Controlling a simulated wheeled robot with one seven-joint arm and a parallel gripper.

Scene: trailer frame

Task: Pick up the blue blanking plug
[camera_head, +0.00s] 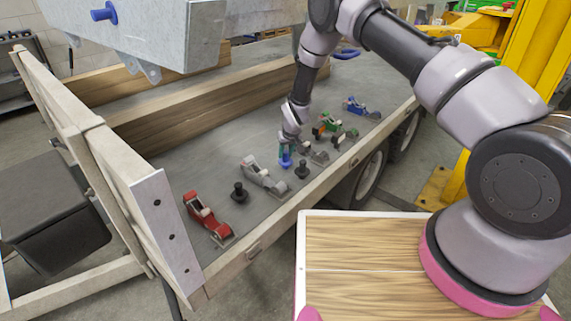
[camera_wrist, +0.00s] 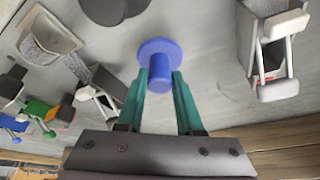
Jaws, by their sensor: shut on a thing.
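The blue blanking plug (camera_wrist: 160,60) has a round flange and a narrower stem. In the wrist view it sits between the two teal fingertips of my gripper (camera_wrist: 160,82), which are shut on its stem. In the head view my gripper (camera_head: 286,146) points down at the trailer bed, with the blue plug (camera_head: 285,160) at its tips. I cannot tell whether the plug touches the bed. Another blue plug-shaped part (camera_head: 104,12) sticks out of the grey metal box at the upper left.
Black plugs (camera_head: 239,192) (camera_head: 302,169) stand either side of my gripper. A grey clamp (camera_head: 263,174), a red clamp (camera_head: 207,216), green clamps (camera_head: 338,133) and a blue clamp (camera_head: 360,107) line the trailer bed (camera_head: 200,160). Wooden boards (camera_head: 190,108) and a side rail (camera_head: 80,130) bound it.

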